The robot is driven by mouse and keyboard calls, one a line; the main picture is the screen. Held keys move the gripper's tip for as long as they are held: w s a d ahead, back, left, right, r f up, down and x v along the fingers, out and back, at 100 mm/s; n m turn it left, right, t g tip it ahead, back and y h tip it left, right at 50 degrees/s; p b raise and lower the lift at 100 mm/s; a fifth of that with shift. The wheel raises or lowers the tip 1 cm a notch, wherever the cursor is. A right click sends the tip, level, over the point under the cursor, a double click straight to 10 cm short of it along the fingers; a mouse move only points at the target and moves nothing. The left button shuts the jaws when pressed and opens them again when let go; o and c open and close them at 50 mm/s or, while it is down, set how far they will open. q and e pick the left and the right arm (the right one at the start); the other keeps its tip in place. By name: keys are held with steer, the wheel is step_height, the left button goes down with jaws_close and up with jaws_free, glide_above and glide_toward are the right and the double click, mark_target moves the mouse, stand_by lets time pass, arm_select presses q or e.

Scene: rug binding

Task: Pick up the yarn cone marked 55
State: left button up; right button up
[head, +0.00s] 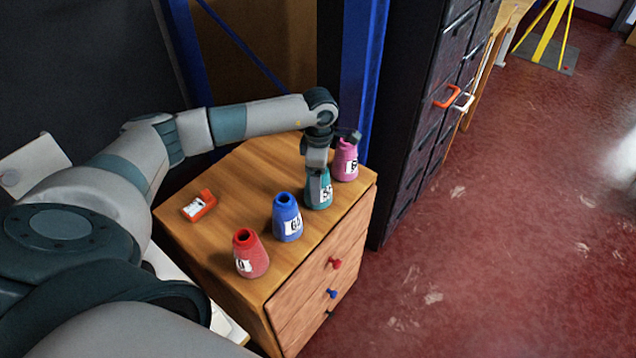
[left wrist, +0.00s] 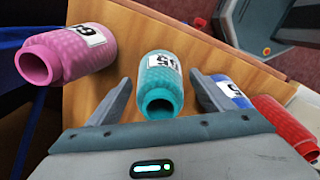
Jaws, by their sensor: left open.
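The teal yarn cone marked 55 (head: 320,192) stands upright on the wooden cabinet top, between the blue and pink cones. Its upper part is partly covered by my left gripper (head: 317,172), which comes down over it. In the left wrist view the teal cone (left wrist: 160,82) shows its open top and its label, and it lies between the two spread fingers of my left gripper (left wrist: 160,100). The fingers are open, with a gap on both sides of the cone. My right gripper is in neither view.
A pink cone (head: 345,160), a blue cone (head: 288,220) and a red cone (head: 250,255) stand in a row with the teal one. An orange object (head: 200,205) lies at the cabinet's left. A dark drawer cabinet (head: 420,110) rises at the right. The top's middle is clear.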

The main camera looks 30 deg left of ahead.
arm_select(q)
steer(key=shift+f+p, duration=0.3)
steer(key=shift+f, duration=1)
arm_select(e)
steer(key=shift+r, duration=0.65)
arm_select(q)
steer(key=shift+c, duration=0.5)
steer(key=c, duration=1.3)
steer(key=shift+o, duration=0.2)
steer(key=shift+w+r, duration=0.1)
steer(key=shift+r, duration=0.1)
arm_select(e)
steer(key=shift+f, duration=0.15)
